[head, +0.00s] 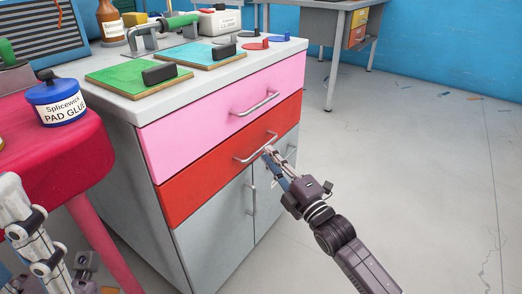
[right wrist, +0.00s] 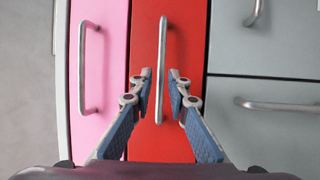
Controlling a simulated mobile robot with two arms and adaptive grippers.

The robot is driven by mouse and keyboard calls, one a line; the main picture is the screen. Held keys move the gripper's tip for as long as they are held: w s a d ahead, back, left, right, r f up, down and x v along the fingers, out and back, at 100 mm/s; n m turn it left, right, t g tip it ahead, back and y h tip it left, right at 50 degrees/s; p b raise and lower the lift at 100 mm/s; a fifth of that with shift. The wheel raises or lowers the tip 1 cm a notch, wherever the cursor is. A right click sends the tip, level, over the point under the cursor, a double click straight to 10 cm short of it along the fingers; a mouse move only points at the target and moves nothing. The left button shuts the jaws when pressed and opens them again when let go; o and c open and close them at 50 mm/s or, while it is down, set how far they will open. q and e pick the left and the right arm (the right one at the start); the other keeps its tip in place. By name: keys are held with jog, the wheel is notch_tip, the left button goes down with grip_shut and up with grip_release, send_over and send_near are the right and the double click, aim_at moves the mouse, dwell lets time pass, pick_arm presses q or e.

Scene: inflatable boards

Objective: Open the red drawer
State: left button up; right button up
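The red drawer (head: 207,178) is the second drawer of a grey cabinet, under a pink one. Its front looks flush with the pink front. It has a silver bar handle (head: 256,148), which also shows in the right wrist view (right wrist: 162,60). My right gripper (head: 268,152) is at this handle. In the right wrist view its fingers (right wrist: 161,78) are apart, one on each side of the bar, with gaps visible. My left arm shows at the lower left of the head view; its gripper (head: 84,264) is partly cut off, and its fingers are not clear.
The pink drawer (head: 190,126) is above, and grey doors (head: 214,231) with handles are below. A red table (head: 60,160) with a blue glue tub (head: 57,102) stands close at left. Boards and tools lie on the cabinet top. The floor (head: 430,170) at right is mostly clear.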

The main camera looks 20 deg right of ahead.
jog(key=shift+b+x, duration=0.6)
jog(key=shift+x, duration=1.55)
jog(key=shift+f, duration=0.1)
grip_shut()
